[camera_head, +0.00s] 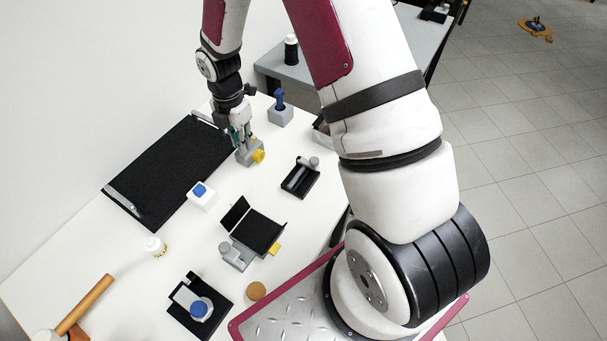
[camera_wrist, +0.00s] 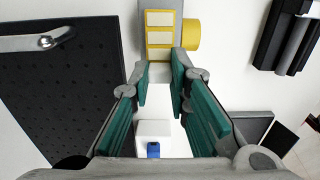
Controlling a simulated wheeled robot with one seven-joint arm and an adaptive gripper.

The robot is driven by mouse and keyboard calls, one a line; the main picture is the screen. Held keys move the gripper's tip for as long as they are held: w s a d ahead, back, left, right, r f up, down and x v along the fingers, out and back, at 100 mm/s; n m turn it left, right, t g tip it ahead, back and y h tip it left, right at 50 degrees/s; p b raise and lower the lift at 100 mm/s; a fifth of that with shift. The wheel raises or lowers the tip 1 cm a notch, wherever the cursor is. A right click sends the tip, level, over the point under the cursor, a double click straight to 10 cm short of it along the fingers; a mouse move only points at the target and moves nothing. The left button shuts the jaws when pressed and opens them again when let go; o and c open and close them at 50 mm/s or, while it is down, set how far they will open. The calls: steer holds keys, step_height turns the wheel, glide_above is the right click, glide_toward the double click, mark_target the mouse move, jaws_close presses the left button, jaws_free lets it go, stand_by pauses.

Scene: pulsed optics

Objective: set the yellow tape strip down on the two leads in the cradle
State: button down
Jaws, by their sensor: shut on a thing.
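Pale strips with yellow edges lie in a row on a grey block (camera_head: 246,157), which has a yellow knob (camera_wrist: 192,35) on its side. My gripper (camera_wrist: 160,78) is at the near end of this block, its teal fingers closed in on the nearest yellow tape strip (camera_wrist: 159,54). The contact is small, and I cannot see the strip lifted clear of the block. In the head view my gripper (camera_head: 241,138) is low over the block. A small black tray (camera_head: 292,188) holds a grey cylinder. I cannot make out two leads, nor tell which holder is the cradle.
A black perforated board (camera_head: 170,170) lies left of my gripper. A white block with a blue top (camera_head: 202,195), an open black box (camera_head: 262,232), and a black stand with a blue-capped jar (camera_head: 199,309) are nearer. A grey block with a blue handle (camera_head: 281,112) stands behind.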

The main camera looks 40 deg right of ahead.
steer(key=shift+r+p, duration=0.8)
steer(key=shift+r, duration=1.35)
